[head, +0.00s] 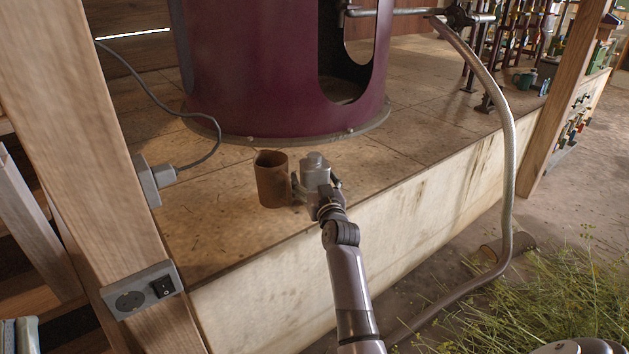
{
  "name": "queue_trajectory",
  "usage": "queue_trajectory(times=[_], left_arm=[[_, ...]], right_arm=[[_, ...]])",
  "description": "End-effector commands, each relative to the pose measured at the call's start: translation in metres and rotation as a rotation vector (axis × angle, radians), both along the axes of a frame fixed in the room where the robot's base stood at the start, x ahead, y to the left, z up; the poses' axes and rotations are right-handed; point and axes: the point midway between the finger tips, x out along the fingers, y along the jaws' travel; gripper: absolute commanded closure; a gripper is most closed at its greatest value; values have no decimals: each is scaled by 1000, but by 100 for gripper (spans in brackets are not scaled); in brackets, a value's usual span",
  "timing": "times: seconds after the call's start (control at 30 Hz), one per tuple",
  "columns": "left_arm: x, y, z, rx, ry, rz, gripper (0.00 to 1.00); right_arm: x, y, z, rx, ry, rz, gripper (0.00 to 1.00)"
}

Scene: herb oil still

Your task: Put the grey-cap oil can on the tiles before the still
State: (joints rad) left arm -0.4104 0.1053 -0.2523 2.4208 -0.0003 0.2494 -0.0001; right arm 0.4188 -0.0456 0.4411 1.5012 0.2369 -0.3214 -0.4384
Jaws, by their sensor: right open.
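The oil can (315,164) is small and grey with a round grey cap. It is upright at the front edge of the tiles (225,222), before the dark red still (265,65). My left gripper (316,188) reaches it from the front, with a finger on each side, and looks shut on it. The gripper hides the can's lower part, so I cannot tell whether its base touches the tiles. My right gripper is not in view.
A brown cup (272,180) stands close to the left of the can. A wooden post with a switch box (142,288) is at left, with a grey cable behind it. A hose (509,160) hangs at right above cut herbs (530,310). Tiles right of the can are clear.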

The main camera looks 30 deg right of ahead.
Motion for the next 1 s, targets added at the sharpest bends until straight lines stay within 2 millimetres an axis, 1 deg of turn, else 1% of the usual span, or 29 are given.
queue_trajectory(times=[0.3,0.37,0.47,0.57,0.7,0.9,1.0], left_arm=[[2,0,0,3,12,0,100],[6,-1,-6,14,52,2,100],[15,-1,-19,39,141,6,100],[25,-1,-37,71,253,13,100],[34,1,-67,118,425,24,100],[37,6,-109,175,642,36,100],[35,9,-125,196,722,41,100]], right_arm=[[-2,1,2,0,1,0,22],[-6,2,2,0,1,0,22],[-17,6,3,-1,1,0,22],[-32,11,3,-1,3,0,22],[-56,19,4,-1,1,1,22],[-88,29,3,0,2,1,22],[-100,33,2,0,2,1,22]])
